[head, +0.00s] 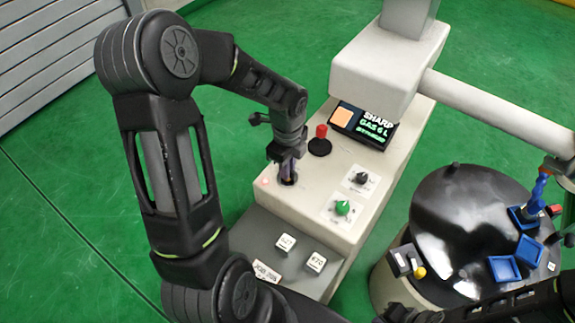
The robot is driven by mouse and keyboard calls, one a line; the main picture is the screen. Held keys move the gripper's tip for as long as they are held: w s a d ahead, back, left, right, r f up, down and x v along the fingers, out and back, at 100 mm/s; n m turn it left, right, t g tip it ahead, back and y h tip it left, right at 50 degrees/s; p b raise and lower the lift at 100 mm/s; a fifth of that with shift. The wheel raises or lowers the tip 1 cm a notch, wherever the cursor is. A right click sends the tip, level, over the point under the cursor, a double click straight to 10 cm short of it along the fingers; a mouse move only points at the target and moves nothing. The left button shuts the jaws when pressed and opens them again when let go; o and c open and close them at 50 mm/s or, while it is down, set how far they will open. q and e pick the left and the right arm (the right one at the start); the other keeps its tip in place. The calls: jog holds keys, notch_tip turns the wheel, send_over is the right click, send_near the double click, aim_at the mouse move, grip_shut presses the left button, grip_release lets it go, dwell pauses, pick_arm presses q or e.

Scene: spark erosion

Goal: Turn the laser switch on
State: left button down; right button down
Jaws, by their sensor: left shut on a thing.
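The beige control console (322,235) stands in the middle of the head view. My left gripper (287,168) reaches down onto its top from above. It is shut on a small upright control, which I take for the laser switch (288,180), set in a dark round base. The fingers hide most of this switch, so I cannot tell its position.
A black knob (361,178) and a green knob (342,207) are to the right. A round black table (445,215) with blue trays stands at right. Green floor is clear at left.

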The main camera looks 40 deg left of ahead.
dwell(0.3)
pick_arm(q)
jog(key=c, duration=1.5)
grip_release()
notch_tip(320, 180, up, 8)
jog(key=shift+f+b, duration=0.1)
jog(key=shift+b, duration=0.2)
